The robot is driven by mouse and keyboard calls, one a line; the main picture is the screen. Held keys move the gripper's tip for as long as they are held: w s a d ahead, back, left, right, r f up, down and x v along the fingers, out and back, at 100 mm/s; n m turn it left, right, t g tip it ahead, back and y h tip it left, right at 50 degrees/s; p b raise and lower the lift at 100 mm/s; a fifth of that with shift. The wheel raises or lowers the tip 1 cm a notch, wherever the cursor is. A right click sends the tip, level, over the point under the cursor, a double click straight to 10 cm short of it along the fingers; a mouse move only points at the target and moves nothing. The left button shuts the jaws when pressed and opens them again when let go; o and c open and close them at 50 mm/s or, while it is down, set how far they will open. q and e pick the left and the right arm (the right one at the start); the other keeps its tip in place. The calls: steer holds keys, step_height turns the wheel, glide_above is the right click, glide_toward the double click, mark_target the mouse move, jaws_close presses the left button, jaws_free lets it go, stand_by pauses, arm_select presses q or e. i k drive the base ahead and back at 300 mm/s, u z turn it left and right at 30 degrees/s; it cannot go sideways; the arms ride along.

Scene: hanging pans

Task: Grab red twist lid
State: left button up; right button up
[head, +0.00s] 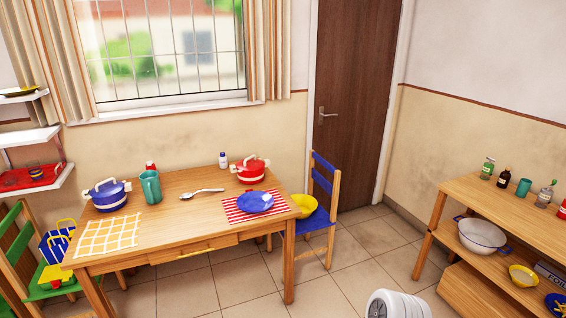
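A small red-topped container (151,166) stands at the back of the wooden table, partly hidden behind the teal mug (151,187). Its red top looks like a lid, but it is too small to tell whether it twists. A red pot (250,172) with a lid and white handle stands at the table's back right. Neither of my grippers shows in the head view.
The wooden table (185,225) also holds a blue pot (109,196), a small white bottle (223,161), a spoon (203,192), a yellow checked cloth (107,236) and a blue plate (255,202). A blue-seated chair (323,180) stands at right. Floor between table and shelf is mostly clear.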

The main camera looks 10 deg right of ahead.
mark_target(249, 164)
steer(key=z, duration=0.6)
steer(key=i, duration=1.25)
steer(key=u, duration=0.6)
steer(key=i, duration=0.95)
steer(key=u, duration=0.9)
